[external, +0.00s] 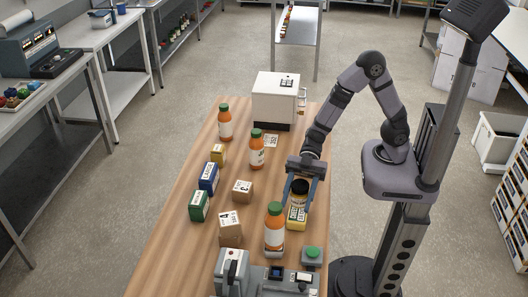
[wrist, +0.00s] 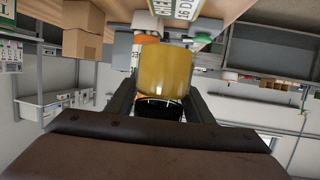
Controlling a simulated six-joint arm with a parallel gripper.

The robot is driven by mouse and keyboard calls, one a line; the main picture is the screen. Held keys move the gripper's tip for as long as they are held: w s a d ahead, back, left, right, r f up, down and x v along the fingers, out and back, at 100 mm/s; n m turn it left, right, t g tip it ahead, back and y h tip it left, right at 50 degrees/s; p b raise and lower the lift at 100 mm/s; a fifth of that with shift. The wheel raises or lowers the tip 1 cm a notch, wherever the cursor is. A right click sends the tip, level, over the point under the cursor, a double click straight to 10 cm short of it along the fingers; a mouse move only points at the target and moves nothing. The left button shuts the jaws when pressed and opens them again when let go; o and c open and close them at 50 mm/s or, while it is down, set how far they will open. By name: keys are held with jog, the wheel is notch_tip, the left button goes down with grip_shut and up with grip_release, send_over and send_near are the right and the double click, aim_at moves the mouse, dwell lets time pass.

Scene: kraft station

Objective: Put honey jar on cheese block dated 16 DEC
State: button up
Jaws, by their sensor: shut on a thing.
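The honey jar (external: 299,200), amber with a black lid, is between the fingers of my gripper (external: 300,190). It also shows large in the wrist view (wrist: 165,75), where the fingers close on both its sides. The yellow cheese block (external: 295,225) lies on the table just below the jar in the external view. Its white label (wrist: 176,8) reads "16 DEC" at the top edge of the wrist view. A small gap shows there between jar and label. A second, smaller yellow block (external: 217,154) stands further left; its date is unreadable.
An orange bottle with a green cap (external: 274,230) stands close in front of the cheese block, beside a green button (external: 312,252). Cardboard boxes (external: 230,226), blue and green boxes, more bottles (external: 257,150) and a white machine (external: 275,98) occupy the wooden table.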

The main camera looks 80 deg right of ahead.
aim_at(302, 180)
jog(key=shift+f, duration=2.05)
jog(key=shift+f, duration=0.1)
jog(key=o, duration=1.3)
jog(key=shift+d, duration=0.1)
jog(key=b+v, duration=0.1)
jog(key=v, duration=0.3)
jog(key=shift+d, duration=0.3)
notch_tip(302, 180, up, 6)
jog(key=shift+d+r+p, duration=0.1)
jog(key=shift+p, duration=0.2)
jog(key=shift+r, duration=0.65)
